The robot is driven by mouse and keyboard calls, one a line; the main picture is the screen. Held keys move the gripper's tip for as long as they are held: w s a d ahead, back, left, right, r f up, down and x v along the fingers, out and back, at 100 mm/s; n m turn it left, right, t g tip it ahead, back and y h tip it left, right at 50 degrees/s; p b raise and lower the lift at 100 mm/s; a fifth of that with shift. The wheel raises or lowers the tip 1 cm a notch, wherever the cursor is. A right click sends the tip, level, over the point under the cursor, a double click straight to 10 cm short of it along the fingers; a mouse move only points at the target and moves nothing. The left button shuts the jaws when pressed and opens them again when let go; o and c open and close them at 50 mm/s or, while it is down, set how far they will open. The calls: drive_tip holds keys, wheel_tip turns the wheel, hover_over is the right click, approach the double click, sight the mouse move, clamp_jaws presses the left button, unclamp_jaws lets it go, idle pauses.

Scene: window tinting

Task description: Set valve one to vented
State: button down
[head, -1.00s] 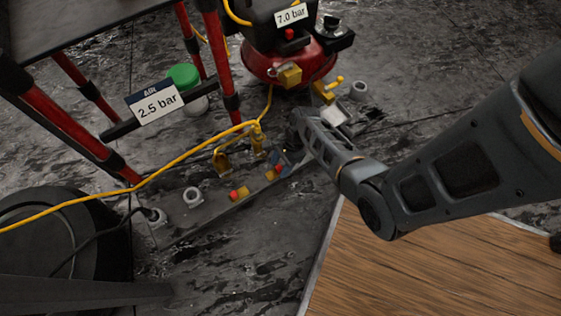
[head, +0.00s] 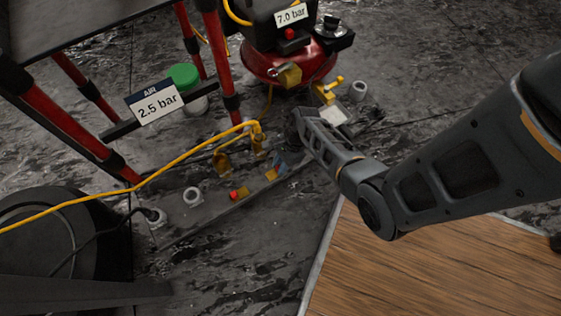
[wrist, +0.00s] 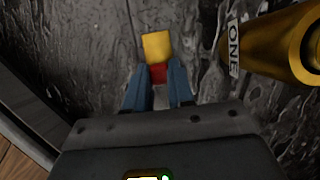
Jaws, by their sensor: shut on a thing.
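A brass valve body (wrist: 285,40) with a label reading ONE is at the upper right of the wrist view. My gripper (wrist: 157,82) has its blue fingers closed on the red part of a small red-and-yellow piece (wrist: 156,46), beside that body and apart from it. The yellow end sticks out beyond the fingertips. In the head view my gripper (head: 279,166) is low at the floor strip, with the yellow end (head: 271,174) showing at its tip; the red part is hidden. Which setting the valve is in cannot be read.
A second red-and-yellow piece (head: 239,193) lies to the left on the metal strip (head: 210,222). Brass fittings (head: 222,163) and a yellow hose (head: 165,170) are close behind. A red compressor (head: 300,62) and red-legged stand (head: 75,120) are behind. A wooden board (head: 420,255) is in front.

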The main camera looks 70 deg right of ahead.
drive_tip(key=w+a+p, duration=0.1)
drive_tip(key=a, duration=0.1)
drive_tip(key=shift+w+a+r+p, duration=0.15)
drive_tip(key=shift+w+a+p, duration=0.15)
drive_tip(key=shift+w+p, duration=0.1)
drive_tip(key=shift+w+a, duration=0.15)
drive_tip(key=c, duration=1)
unclamp_jaws()
drive_tip(key=shift+o, duration=0.2)
drive_tip(key=shift+p+v, duration=2.05)
drive_tip(key=shift+v, duration=1.7)
